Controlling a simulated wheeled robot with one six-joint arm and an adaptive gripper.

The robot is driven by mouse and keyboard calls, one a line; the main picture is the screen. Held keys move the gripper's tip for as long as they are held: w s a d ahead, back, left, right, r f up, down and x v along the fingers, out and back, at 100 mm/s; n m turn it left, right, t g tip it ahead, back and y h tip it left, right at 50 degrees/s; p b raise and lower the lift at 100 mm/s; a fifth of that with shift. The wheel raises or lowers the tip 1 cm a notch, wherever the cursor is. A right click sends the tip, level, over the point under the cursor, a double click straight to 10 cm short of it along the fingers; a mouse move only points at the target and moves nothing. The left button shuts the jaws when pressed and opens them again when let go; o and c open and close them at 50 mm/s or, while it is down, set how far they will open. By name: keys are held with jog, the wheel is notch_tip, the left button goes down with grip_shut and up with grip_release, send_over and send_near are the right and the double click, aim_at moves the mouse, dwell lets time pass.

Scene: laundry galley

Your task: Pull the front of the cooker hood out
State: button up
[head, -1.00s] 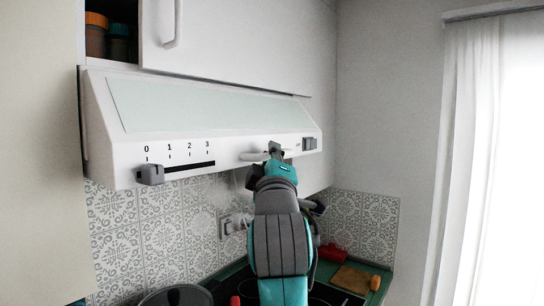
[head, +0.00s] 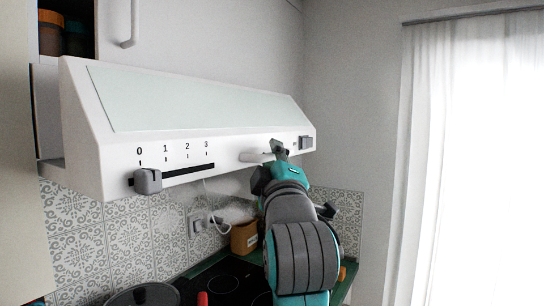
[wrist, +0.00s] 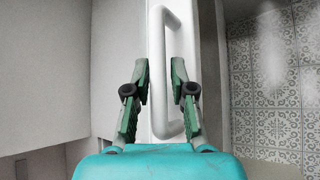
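The white cooker hood front (head: 230,150) has a pale glass panel, a slider numbered 0 to 3 and a small switch. It stands out from the cabinet, with a grey gap behind its left end. Its white bar handle (head: 257,157) sits right of centre; the bar also shows in the wrist view (wrist: 187,120). My gripper (head: 279,147) is at the handle's right part.
The hob (head: 228,283) lies below, with a lidded pan (head: 143,294) at its left. A brown container (head: 244,237) stands at the tiled wall near a socket and cable. The upper cabinet (head: 200,40) is above, and a curtained window (head: 470,150) is at right.

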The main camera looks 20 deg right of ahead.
jog(key=v, duration=0.7)
jog(key=shift+s, duration=0.25)
jog(key=shift+a, duration=0.1)
jog(key=shift+f, duration=0.1)
